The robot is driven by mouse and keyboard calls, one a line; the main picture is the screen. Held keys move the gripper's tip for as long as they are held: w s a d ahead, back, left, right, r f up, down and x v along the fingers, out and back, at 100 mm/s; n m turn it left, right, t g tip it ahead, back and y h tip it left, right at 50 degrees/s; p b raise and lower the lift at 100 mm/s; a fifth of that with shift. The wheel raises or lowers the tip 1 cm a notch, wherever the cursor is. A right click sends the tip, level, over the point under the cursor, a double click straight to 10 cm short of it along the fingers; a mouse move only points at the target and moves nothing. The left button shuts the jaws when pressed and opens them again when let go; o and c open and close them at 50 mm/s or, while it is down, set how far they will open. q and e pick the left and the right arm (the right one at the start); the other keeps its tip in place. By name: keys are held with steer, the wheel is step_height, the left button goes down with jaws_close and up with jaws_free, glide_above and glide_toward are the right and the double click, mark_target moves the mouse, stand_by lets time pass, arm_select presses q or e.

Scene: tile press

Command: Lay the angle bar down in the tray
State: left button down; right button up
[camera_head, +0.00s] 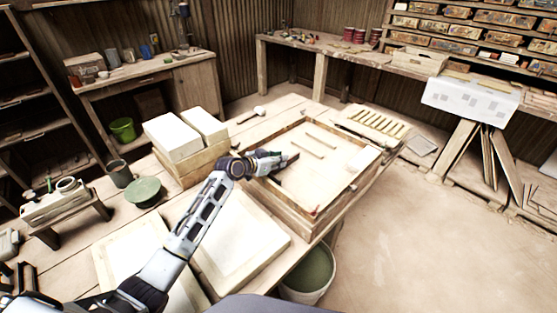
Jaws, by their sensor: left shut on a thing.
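My left gripper (275,161) is over the left part of a large shallow wooden tray (310,228) on the worktable. It is shut on a thin dark bar (291,161), which looks like the angle bar. One end of the bar sticks out to the right of the fingers, and the rest is hidden by the gripper. I cannot tell whether the bar touches the tray floor. Thin light strips lie in the tray's far part. My right gripper is not in view.
White blocks (172,137) stand left of the tray. A white board (237,245) lies in front of it, and a slatted rack (372,123) is behind it at the right. A green-filled bucket (307,275) stands below the table edge. The tray's right half is mostly clear.

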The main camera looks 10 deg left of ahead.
arm_select(q)
steer(key=shift+f, duration=0.1)
steer(key=c, duration=1.2)
jaws_free()
steer(key=shift+f, duration=0.1)
steer(key=shift+s+a, duration=0.15)
steer(key=shift+s, duration=0.05)
steer(key=shift+v, duration=0.85)
steer(key=v, duration=1)
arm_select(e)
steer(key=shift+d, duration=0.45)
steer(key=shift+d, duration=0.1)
